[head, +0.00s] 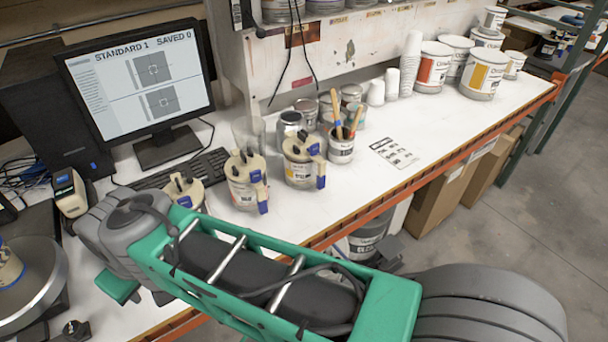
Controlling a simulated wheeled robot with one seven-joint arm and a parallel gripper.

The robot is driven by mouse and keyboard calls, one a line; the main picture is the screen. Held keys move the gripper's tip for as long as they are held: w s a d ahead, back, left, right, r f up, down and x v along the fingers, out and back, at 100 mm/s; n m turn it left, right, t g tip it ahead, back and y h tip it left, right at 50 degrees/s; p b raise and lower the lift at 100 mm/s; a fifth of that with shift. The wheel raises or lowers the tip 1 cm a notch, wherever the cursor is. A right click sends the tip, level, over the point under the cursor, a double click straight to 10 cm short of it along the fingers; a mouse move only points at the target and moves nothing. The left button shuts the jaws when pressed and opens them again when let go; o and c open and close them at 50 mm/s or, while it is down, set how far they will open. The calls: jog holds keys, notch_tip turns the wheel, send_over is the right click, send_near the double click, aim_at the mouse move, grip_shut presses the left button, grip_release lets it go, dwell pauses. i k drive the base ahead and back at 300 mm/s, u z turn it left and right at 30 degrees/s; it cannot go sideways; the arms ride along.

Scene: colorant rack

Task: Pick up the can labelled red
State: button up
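Several cream-lidded cans with blue clips stand in a row on the white bench in front of the keyboard. The middle can (243,190) has a pale label with small reddish print that I cannot read for certain. The can to its right (300,170) has a yellow-orange mark on its label. The can to its left (183,192) is partly hidden behind my arm, and its label is not visible. My green and grey arm crosses the foreground below the cans. My gripper is not visible.
A monitor (138,75) and keyboard (185,170) stand behind the cans. A cup of sticks (340,150) and small tins stand to their right. A label card (394,152) lies on the clear bench (440,135). Large paint buckets (433,68) stand at the back.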

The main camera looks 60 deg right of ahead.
aim_at(247, 196)
jog(key=z, duration=1.35)
jog(key=k, duration=0.45)
jog(key=u, duration=1.6)
jog(key=i, duration=0.65)
jog(key=u, duration=0.2)
